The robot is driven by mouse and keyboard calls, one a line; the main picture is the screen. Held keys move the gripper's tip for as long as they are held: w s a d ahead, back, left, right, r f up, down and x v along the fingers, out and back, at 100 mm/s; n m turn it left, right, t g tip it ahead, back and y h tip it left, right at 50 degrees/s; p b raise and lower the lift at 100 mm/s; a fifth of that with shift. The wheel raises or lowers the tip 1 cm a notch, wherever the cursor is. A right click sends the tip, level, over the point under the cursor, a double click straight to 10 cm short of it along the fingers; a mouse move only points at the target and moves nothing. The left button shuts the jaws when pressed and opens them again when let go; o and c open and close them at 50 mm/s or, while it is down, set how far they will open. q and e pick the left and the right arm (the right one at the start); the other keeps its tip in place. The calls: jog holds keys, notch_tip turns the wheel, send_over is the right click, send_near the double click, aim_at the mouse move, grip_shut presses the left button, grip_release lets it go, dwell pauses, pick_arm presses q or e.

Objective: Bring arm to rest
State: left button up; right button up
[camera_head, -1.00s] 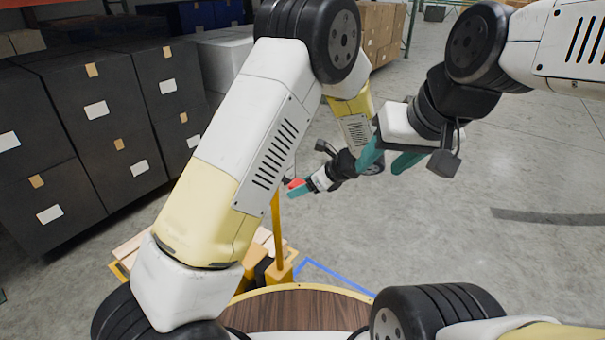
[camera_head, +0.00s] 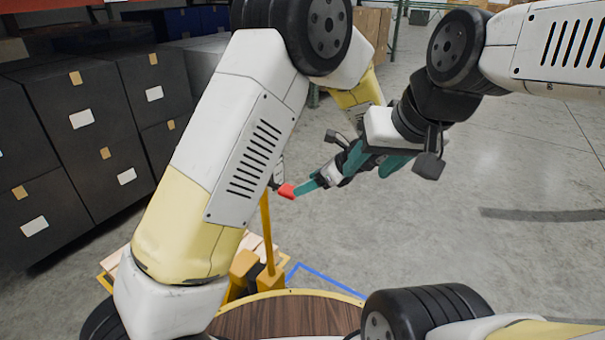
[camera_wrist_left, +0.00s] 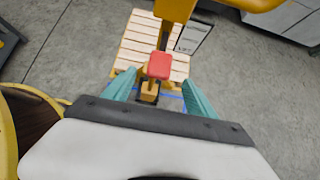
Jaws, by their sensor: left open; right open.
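My left arm bends down in the head view, and its gripper (camera_head: 308,186) is partly hidden behind my right gripper. In the left wrist view my left gripper (camera_wrist_left: 159,78) is open, with teal fingers spread either side of a red handle piece (camera_wrist_left: 160,65). I cannot tell whether they touch it. The red piece also shows in the head view (camera_head: 287,191), by the left fingertip, at the top of a yellow post (camera_head: 267,232). My right gripper (camera_head: 368,168) is open and empty, its teal fingers pointing left and overlapping the left wrist in the picture.
A wooden pallet (camera_wrist_left: 138,42) lies on the floor by the yellow equipment. Dark stacked boxes (camera_head: 75,150) with labels stand at the left. A round wood-topped surface (camera_head: 285,318) is at the bottom. The grey floor (camera_head: 510,260) at the right is clear.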

pick_arm(q)
jog(key=s+a+r+n+g+h, duration=0.2)
jog(key=s+a+r+n, duration=0.2)
jog(key=a+r+n, duration=0.25)
jog(key=s+a+r+n+g+h, duration=0.1)
jog(key=s+a+r+n+h, duration=0.1)
jog(key=s+a+r+n, duration=0.4)
jog(key=s+a+r+n+t+h, duration=0.1)
jog(key=s+a+r+n+h, duration=0.2)
jog(key=s+n, duration=0.3)
jog(key=s+a+r+n+t+h, duration=0.2)
jog(key=s+a+r+n, duration=0.1)
jog(key=s+a+n, duration=0.2)
jog(key=shift+s+r+n+t+h, duration=0.3)
jog(key=shift+s+n+h, duration=0.1)
jog(key=shift+s+n, duration=0.15)
dwell(0.7)
